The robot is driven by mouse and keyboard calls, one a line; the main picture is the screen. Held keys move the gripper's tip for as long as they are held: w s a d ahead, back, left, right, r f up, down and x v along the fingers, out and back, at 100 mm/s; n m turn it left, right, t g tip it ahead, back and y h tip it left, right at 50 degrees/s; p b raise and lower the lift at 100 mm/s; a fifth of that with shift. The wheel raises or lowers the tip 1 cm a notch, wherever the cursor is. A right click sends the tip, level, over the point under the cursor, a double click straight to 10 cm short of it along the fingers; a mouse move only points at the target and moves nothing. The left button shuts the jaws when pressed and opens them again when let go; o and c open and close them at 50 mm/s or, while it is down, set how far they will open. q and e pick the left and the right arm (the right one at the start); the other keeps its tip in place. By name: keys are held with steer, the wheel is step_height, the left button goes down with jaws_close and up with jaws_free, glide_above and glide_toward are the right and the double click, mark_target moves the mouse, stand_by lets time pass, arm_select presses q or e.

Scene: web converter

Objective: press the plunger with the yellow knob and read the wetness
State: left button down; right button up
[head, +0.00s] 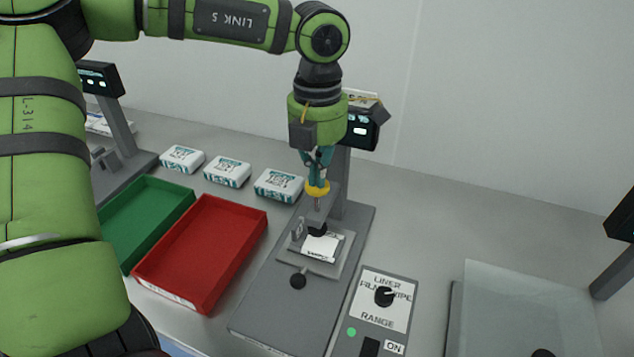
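The yellow knob (317,188) sits on the plunger of the middle test stand (262,317). The plunger's short metal stem shows below the knob, and a dark foot (317,230) is over a white sample (321,247) on the stand's plate. My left gripper (318,176) points straight down with its fingers close together, their tips at the top of the knob; they look shut, and I see no gap between tips and knob. The stand's display (362,131) is lit but partly hidden behind my gripper, its digits too small to read. My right gripper is not in view.
A red tray (258,222) and a green tray (186,193) lie left of the stand, with white packs (279,186) behind. A control box (369,273) with a range dial (384,296) stands right. A glass-topped device (520,300) is farther right. A second display stand (118,125) is back left.

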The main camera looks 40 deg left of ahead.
mark_target(317, 189)
arm_select(q)
steer(key=shift+f+b, duration=1.7)
steer(key=shift+f, duration=0.15)
steer(key=shift+r, duration=0.1)
steer(key=shift+r+p, duration=2.75)
steer(key=shift+r, duration=1.8)
